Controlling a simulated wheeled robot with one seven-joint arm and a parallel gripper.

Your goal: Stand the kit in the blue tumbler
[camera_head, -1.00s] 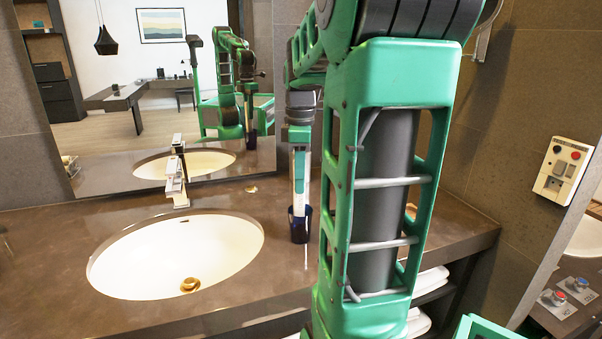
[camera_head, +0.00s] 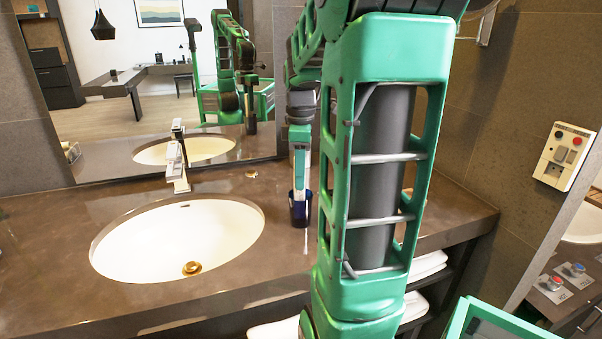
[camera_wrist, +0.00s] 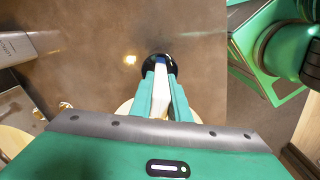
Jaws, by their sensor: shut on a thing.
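The blue tumbler (camera_head: 300,212) stands upright on the counter, right of the sink; it looks dark. My gripper (camera_head: 300,176) points down just above it. In the wrist view my gripper (camera_wrist: 161,82) has its two teal fingers closed on a narrow white piece, which I take for the kit (camera_wrist: 160,100). The far end of the kit lies over the mouth of the dark tumbler (camera_wrist: 158,63) and seems to reach inside it. How deep it goes, and whether it touches the bottom, is hidden by the tumbler wall and my fingers.
The sink (camera_head: 175,240) and its faucet (camera_head: 176,165) are to the left, with bare counter (camera_head: 270,205) between sink and tumbler. A mirror (camera_head: 150,110) stands behind. Folded white towels (camera_head: 428,265) lie on a shelf below the counter.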

